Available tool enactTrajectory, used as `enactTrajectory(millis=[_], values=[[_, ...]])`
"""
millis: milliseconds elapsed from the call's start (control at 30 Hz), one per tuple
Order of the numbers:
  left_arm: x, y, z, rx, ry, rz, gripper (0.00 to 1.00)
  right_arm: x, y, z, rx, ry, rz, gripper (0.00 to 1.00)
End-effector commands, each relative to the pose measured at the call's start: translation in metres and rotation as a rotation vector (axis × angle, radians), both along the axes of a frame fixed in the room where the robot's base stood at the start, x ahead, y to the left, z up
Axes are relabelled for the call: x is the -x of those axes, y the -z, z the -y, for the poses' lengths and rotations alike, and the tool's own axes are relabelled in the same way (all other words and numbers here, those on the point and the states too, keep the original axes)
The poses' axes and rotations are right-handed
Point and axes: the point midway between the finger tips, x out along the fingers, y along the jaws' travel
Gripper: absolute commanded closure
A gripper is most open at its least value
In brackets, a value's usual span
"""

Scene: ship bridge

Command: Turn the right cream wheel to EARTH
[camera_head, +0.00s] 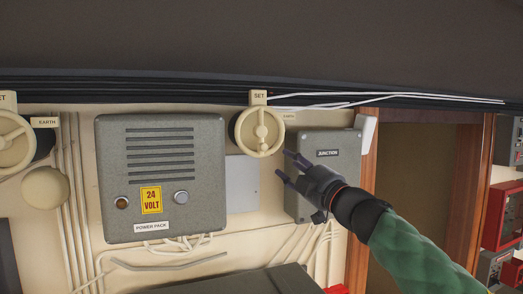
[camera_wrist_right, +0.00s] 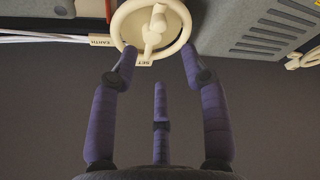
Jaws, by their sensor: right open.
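The right cream wheel (camera_head: 259,131) is a round rim with a raised hub and bar, mounted on the wall. A SET tag (camera_head: 259,96) sits above it and an EARTH tag (camera_head: 289,116) at its upper right. The wheel (camera_wrist_right: 136,22) also shows upside down in the right wrist view, with SET (camera_wrist_right: 144,61) and EARTH (camera_wrist_right: 101,41) beside it. My right gripper (camera_head: 285,164) is open and empty, just to the lower right of the wheel. In the wrist view its fingers (camera_wrist_right: 158,62) point toward the wheel; I see no clear contact. My left gripper is not in view.
A grey POWER PACK box (camera_head: 160,215) is left of the wheel, and a JUNCTION box (camera_head: 338,170) stands behind my right gripper. Another cream wheel (camera_head: 10,140) is at the far left. White cables (camera_head: 400,96) run along the dark ledge above.

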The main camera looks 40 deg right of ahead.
Motion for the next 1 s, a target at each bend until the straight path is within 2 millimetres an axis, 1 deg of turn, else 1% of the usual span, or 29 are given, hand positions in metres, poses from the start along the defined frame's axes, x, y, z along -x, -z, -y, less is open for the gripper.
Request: enactTrajectory(millis=[400, 500, 600, 733, 1000], values=[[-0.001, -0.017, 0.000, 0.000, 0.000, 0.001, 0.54, -0.067, -0.019, 0.005, -0.002, -0.002, -0.002, 0.54], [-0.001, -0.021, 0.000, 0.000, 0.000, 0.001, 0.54, -0.080, -0.023, 0.005, -0.001, -0.002, -0.001, 0.54], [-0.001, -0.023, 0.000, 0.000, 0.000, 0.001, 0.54, -0.089, -0.025, 0.006, -0.001, -0.002, -0.001, 0.54], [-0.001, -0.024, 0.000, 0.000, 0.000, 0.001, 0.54, -0.096, -0.027, 0.007, -0.001, 0.000, 0.000, 0.54], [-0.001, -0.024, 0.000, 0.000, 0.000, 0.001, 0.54, -0.098, -0.027, 0.007, -0.001, 0.000, -0.001, 0.54]])
